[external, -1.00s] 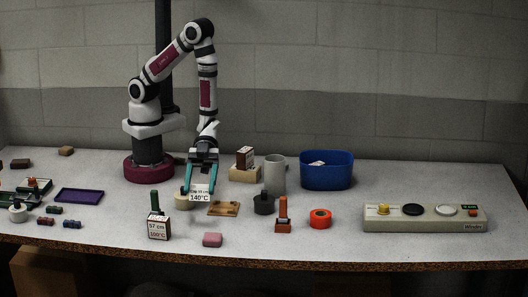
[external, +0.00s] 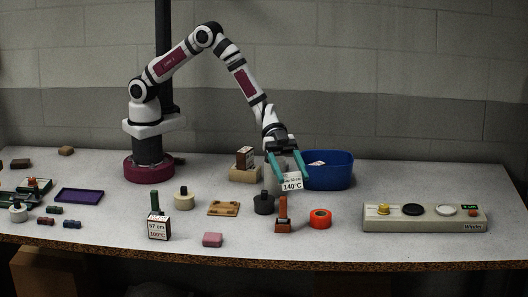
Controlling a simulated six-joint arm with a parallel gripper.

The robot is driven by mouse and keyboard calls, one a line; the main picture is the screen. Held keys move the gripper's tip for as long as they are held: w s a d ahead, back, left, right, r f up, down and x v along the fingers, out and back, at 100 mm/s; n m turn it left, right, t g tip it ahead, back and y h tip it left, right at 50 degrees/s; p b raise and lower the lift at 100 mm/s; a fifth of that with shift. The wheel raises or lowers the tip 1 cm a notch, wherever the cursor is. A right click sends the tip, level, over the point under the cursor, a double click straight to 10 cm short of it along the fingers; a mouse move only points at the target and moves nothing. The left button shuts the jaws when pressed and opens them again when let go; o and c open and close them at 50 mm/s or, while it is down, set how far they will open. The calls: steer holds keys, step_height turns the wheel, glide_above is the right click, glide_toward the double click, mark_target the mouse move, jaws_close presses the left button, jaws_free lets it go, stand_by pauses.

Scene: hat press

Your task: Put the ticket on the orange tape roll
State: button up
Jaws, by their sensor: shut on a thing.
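The ticket (external: 292,182) is a small white card with dark print, of which "140°C" is readable. My gripper (external: 290,172) is shut on it, with a teal finger on each side, and holds it upright above the table. The orange tape roll (external: 320,218) lies flat on the table, below and to the right of the ticket in the picture. The ticket and the roll are apart. My gripper hides most of the grey cylinder behind it and part of the blue bin's left side.
A blue bin (external: 333,170) stands behind the roll. A long beige panel (external: 424,218) with knobs lies to the right. The table between roll and panel is clear.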

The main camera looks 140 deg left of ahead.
glide_above(321, 214)
step_height(321, 214, down, 6)
steer(key=shift+w+d+r, duration=0.1)
step_height(321, 214, down, 4)
steer(key=shift+f, duration=0.1)
steer(key=shift+f, duration=0.1)
steer(key=o, duration=1.3)
